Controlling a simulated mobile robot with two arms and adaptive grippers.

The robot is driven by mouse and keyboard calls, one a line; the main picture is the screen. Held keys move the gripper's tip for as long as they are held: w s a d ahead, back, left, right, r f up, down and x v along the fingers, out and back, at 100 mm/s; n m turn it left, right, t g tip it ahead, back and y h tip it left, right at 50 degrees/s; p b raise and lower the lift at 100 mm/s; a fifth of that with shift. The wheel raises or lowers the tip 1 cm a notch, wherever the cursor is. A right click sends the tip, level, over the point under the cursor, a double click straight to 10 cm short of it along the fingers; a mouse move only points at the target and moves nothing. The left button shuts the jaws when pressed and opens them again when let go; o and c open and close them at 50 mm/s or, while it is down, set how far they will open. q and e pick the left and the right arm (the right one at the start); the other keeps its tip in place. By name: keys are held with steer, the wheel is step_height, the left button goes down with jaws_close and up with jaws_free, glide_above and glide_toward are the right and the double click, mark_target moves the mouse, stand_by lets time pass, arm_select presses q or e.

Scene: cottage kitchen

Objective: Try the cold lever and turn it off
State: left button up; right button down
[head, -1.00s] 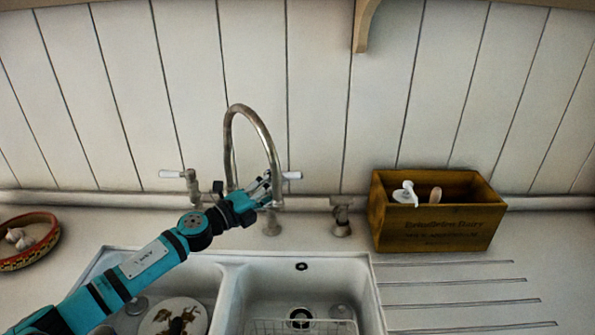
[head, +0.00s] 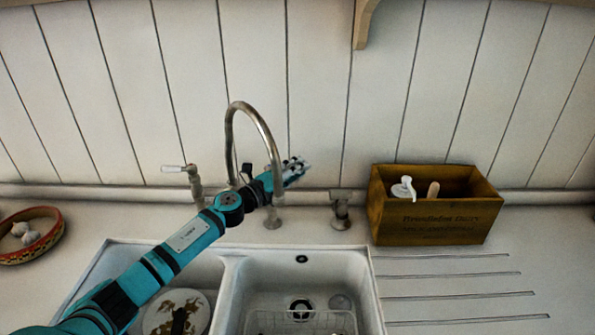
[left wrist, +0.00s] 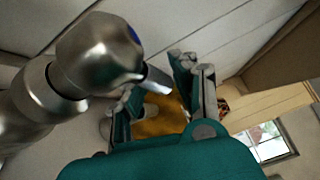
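The curved metal tap (head: 236,112) stands behind the double sink. Its left lever (head: 173,168) has a white handle and points left. My left gripper (head: 298,168) reaches past the spout to the right side of the tap and covers the right lever there. In the left wrist view the cold lever's metal body (left wrist: 98,52) has a blue mark on its cap. Its pale handle (left wrist: 158,82) points into the gap between the fingers of my left gripper (left wrist: 160,92). The fingers are apart; contact cannot be told. The right gripper is not in view.
A white double sink (head: 228,285) holds a plate (head: 190,298) on the left and a wire rack (head: 300,322) on the right. A wooden box (head: 430,220) with a pump bottle stands right. A patterned bowl (head: 35,245) stands left. The ribbed drainer (head: 450,290) is clear.

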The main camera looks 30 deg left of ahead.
arm_select(q)
steer(key=c, duration=0.4)
jaws_close()
